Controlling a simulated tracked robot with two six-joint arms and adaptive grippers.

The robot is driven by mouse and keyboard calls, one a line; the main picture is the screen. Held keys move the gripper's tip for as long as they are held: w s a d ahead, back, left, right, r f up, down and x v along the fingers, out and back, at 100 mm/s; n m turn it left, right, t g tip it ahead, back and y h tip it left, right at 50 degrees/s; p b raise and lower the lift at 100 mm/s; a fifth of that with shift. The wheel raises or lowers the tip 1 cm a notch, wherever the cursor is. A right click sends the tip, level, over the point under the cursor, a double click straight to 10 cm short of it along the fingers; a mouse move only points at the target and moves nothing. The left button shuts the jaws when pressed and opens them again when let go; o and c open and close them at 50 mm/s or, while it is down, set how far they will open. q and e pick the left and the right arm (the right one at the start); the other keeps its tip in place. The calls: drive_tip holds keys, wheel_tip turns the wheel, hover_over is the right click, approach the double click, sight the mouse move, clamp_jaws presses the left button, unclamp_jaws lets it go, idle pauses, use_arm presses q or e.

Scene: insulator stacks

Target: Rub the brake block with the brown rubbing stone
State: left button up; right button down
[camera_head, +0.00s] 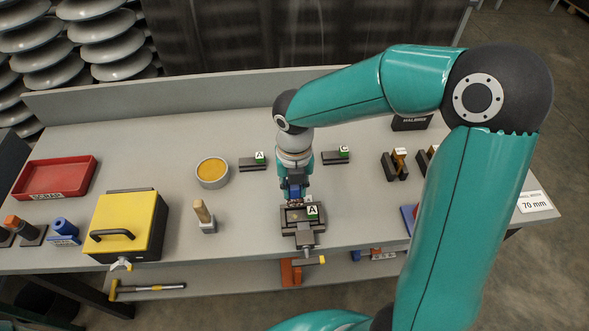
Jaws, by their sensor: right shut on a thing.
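My right gripper (295,194) points down at a dark vise-like fixture (303,228) with a label "A" at the front middle of the bench. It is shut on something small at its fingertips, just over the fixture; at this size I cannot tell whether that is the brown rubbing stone. A dark piece, perhaps the brake block (297,215), lies in the fixture below the fingers and is partly hidden. I cannot tell whether the held thing touches it. Brown-topped blocks (399,156) stand in dark holders at the right. My left gripper is not in view.
A yellow box (128,222), a red tray (55,176), a round tin (212,171) and a wooden-handled tool (203,213) are to the left. My right arm covers part of the bench's right side.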

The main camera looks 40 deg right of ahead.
drive_tip(key=shift+w+r+p, duration=0.1)
drive_tip(key=shift+r+p, duration=0.25)
drive_tip(key=shift+r, duration=0.3)
wheel_tip(320, 180, up, 2)
drive_tip(key=shift+r+p, duration=0.1)
drive_tip(key=shift+p, duration=0.9)
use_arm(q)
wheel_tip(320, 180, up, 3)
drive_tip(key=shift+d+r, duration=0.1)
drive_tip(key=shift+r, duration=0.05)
